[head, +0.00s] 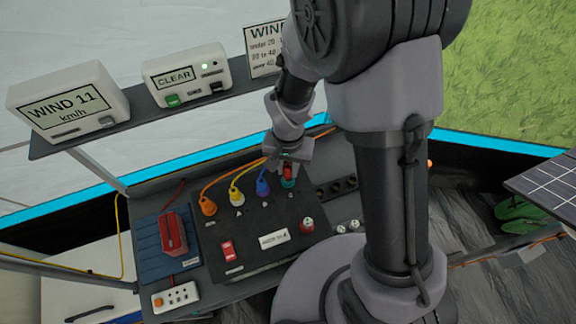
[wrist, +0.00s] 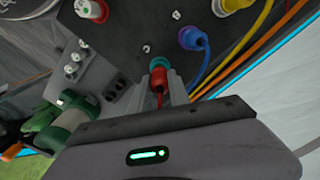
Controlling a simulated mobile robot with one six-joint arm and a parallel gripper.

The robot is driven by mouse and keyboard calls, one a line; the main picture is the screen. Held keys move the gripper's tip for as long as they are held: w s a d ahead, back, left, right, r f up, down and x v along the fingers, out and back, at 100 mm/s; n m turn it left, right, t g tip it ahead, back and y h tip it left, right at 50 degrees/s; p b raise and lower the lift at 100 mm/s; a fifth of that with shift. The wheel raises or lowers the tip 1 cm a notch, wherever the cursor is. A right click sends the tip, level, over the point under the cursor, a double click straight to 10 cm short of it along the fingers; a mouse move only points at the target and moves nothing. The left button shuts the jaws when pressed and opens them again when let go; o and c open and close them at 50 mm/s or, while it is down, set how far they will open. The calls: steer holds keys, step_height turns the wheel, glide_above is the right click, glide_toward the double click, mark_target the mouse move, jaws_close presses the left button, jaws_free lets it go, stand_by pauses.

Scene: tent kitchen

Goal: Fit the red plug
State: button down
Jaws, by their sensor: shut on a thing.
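The red plug (head: 287,170) is held in my gripper (head: 290,160), above the right end of the row of plugs on the dark panel box (head: 232,258). In the wrist view, the red plug (wrist: 158,84) sits between the two grey fingers of my gripper (wrist: 160,82), which are shut on it. A teal ring (wrist: 160,63) shows at the plug's front end, against the panel. I cannot tell how deep the plug sits. Orange (head: 208,205), yellow (head: 237,197) and blue (head: 262,187) plugs stand in the panel to the left, with cables.
A red switch (head: 228,251) and a red-and-white knob (head: 307,225) are on the panel. A red device on a blue mat (head: 150,245) and a white power strip (head: 175,298) lie left. A shelf (head: 145,117) with display boxes runs behind.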

steer(key=shift+f+b, duration=1.25)
steer(key=shift+f, duration=0.05)
steer(key=c, duration=1.1)
jaws_free()
steer(key=shift+c, duration=0.2)
